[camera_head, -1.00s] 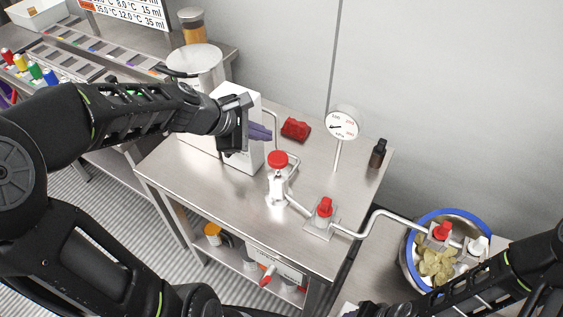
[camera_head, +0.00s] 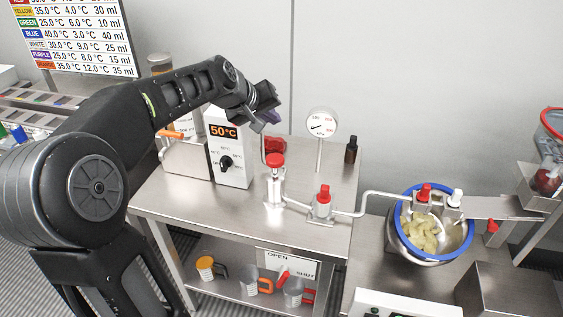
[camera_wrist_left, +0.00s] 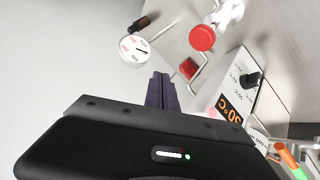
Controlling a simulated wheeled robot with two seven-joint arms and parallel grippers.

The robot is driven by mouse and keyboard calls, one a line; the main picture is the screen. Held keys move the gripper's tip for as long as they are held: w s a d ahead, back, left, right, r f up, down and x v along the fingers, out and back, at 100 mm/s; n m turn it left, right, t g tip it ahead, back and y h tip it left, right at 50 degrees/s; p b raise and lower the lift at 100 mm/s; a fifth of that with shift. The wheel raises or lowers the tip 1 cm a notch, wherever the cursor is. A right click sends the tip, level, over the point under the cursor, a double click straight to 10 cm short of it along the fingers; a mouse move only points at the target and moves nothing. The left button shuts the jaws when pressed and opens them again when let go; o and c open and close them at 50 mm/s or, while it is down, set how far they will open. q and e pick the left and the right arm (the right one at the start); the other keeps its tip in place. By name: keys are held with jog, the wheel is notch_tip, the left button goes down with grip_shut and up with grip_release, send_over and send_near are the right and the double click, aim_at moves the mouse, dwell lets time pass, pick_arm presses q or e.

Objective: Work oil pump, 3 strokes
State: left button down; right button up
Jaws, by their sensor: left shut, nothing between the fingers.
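The pump with a round red knob (camera_head: 275,160) on a white and steel body stands on the steel table (camera_head: 225,222), right of the white heater box (camera_head: 230,178) that reads 50°C. The knob also shows at the top of the left wrist view (camera_wrist_left: 202,38). My right gripper is not in view.
A pressure gauge (camera_head: 321,124) on a post and a dark bottle (camera_head: 351,150) stand behind the pump. A pipe runs past a red-topped valve (camera_head: 324,196) to a blue-rimmed bowl (camera_head: 398,238) of chips. A red object (camera_head: 275,146) lies behind the knob.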

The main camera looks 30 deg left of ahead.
aim_at(274, 159)
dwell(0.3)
pick_arm(q)
notch_tip(274, 159, down, 9)
jog(key=b, duration=0.7)
jog(key=shift+r, duration=0.1)
dwell(1.8)
jog(key=shift+f+b, duration=0.45)
jog(key=shift+d+f+b, duration=0.1)
jog(key=shift+f+b, duration=1.35)
jog(key=shift+f, duration=0.25)
dwell(1.3)
dwell(0.3)
